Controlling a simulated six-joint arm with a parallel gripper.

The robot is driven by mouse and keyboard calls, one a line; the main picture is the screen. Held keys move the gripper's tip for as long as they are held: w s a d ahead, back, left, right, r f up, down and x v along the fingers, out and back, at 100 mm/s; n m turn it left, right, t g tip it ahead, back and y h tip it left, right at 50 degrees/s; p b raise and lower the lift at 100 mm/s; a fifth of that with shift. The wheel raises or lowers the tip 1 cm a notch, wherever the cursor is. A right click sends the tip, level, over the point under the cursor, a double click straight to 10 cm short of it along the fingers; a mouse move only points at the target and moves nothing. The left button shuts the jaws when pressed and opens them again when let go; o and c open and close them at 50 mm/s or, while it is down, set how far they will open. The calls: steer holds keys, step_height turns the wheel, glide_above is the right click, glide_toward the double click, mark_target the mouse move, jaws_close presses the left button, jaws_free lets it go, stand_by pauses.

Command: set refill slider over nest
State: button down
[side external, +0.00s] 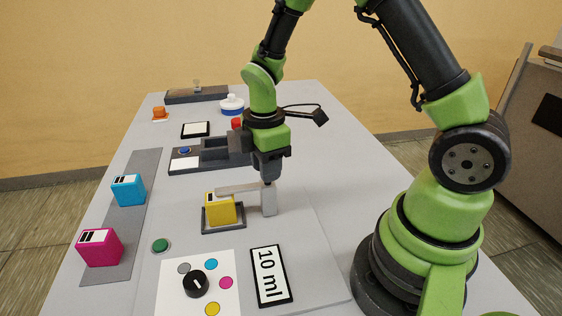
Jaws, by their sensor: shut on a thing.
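The refill slider (268,203) is a light grey piece with an upright block and a thin arm reaching left. My gripper (268,182) points down and is shut on the top of its upright block. The slider's arm reaches to the top of the yellow cartridge (222,211); I cannot tell whether they touch. The yellow cartridge sits upright in a dark, shallow tray that looks like the nest (236,228). My gripper is to the right of the cartridge. The fingertips are small and partly hidden in this view.
A cyan cartridge (128,190) and a magenta cartridge (100,248) stand on a grey strip at left. A green button (160,246), a dial panel (170,290) and a "10 ml" display (270,276) are in front. A dark station (188,164) stands behind.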

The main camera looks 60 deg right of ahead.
steer(key=shift+w+a, duration=0.15)
steer(key=shift+w, duration=0.05)
steer(key=c, duration=0.9)
jaws_free()
steer(key=shift+o, duration=0.2)
steer(key=shift+s, duration=0.1)
step_height(320, 180, up, 10)
steer(key=s+a+r+m+t+y, duration=0.1)
steer(key=s+a+r+m+t, duration=0.1)
steer(key=s+r+m, duration=0.3)
steer(key=s+a+r+m+t+y, duration=0.1)
steer(key=s+r+m+t, duration=0.4)
steer(key=s+m, duration=0.4)
steer(key=shift+s+a+r+m, duration=0.15)
steer(key=shift+a+m, duration=0.25)
steer(key=shift+m, duration=0.6)
